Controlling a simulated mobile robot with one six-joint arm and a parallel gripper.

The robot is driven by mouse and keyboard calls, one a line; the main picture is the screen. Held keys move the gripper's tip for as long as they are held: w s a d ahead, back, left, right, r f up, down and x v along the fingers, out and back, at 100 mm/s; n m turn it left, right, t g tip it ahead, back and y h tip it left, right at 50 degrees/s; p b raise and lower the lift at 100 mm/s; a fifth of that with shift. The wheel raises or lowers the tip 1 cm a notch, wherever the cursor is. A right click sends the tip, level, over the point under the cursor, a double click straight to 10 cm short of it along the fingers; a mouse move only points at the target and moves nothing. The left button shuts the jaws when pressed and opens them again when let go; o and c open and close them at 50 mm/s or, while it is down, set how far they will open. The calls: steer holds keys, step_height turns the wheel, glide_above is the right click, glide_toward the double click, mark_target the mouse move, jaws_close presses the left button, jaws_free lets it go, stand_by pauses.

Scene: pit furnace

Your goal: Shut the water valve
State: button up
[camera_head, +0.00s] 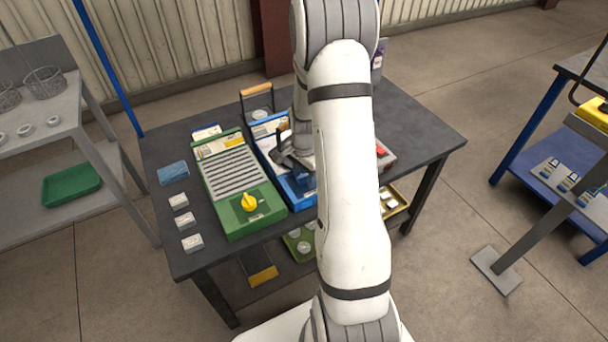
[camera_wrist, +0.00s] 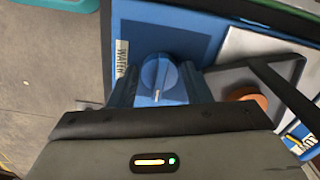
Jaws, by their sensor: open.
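The water valve is a round blue knob (camera_wrist: 160,72) with a raised grip bar and a short white mark, on a blue panel (camera_wrist: 185,35) beside a "WATER" label (camera_wrist: 122,58). My gripper (camera_wrist: 160,88) is open, with one finger on each side of the knob in the wrist view. I cannot tell whether the fingers touch it. In the head view my gripper (camera_head: 296,158) is over the blue unit (camera_head: 301,198) on the dark table, and my arm hides much of that unit and the knob.
A green unit with a yellow knob (camera_head: 249,203) stands left of the blue one. White blocks (camera_head: 185,220) and a blue pad (camera_head: 173,173) lie at the table's left.

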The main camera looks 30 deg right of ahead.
steer(key=shift+c, duration=0.5)
steer(key=c, duration=0.6)
steer(key=shift+n, duration=0.3)
steer(key=n+b, duration=0.1)
steer(key=n, duration=0.2)
steer(key=shift+n+b, duration=0.3)
steer(key=shift+b, duration=0.1)
steer(key=n+b, duration=0.1)
steer(key=n, duration=0.3)
steer(key=shift+n, duration=0.3)
steer(key=n+b, duration=0.1)
steer(key=n, duration=0.3)
steer(key=n+b, duration=0.1)
steer(key=n, duration=0.4)
steer(key=shift+r, duration=0.1)
